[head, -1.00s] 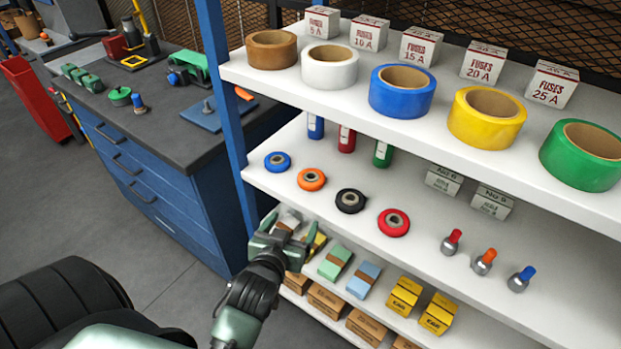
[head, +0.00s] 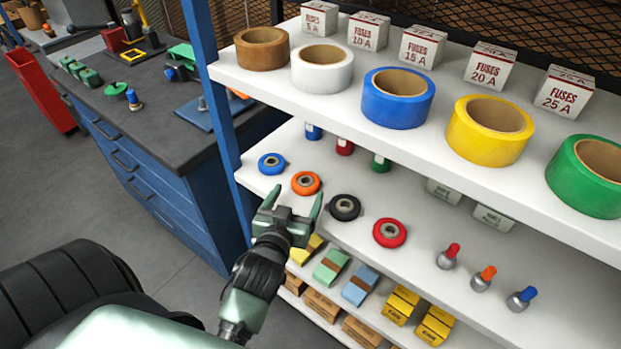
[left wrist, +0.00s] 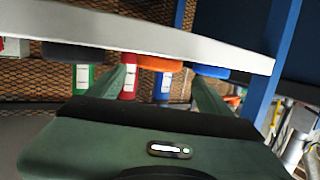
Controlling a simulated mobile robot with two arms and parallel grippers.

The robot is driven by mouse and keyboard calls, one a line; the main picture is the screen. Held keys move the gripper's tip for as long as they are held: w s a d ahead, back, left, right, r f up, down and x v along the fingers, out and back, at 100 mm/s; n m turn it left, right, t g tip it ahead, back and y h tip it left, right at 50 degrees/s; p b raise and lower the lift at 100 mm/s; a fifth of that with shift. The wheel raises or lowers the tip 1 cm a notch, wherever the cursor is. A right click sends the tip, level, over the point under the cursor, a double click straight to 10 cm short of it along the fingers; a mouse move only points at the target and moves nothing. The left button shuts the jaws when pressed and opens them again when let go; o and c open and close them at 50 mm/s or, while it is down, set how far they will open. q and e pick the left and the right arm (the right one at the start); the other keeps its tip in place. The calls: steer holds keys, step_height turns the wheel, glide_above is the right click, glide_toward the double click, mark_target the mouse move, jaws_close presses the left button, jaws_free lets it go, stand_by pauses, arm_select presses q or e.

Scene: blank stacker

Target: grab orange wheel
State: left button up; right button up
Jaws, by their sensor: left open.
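The orange wheel (head: 306,183) lies flat on the middle white shelf, between a blue wheel (head: 271,163) and a black wheel (head: 345,207). A red wheel (head: 389,233) lies farther right. My left gripper (head: 294,200) is open and empty at the shelf's front edge, just in front of the orange wheel. The left wrist view looks upside down; there the orange wheel (left wrist: 160,63) shows between the two fingers, ahead of them, with the blue wheel (left wrist: 212,72) to its right. I cannot tell whether a finger touches anything. My right gripper is not in view.
The upper shelf (head: 330,98) carries tape rolls and fuse boxes and overhangs the back of the middle shelf. A blue post (head: 212,90) stands left of the wheels. Small bottles (head: 380,162) stand behind them. Boxes (head: 402,305) fill the shelf below.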

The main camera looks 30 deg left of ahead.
mark_target(305, 178)
arm_select(q)
steer(key=p+x, duration=0.1)
steer(key=x, duration=0.6)
steer(key=shift+s+r, duration=0.1)
steer(key=c, duration=1.3)
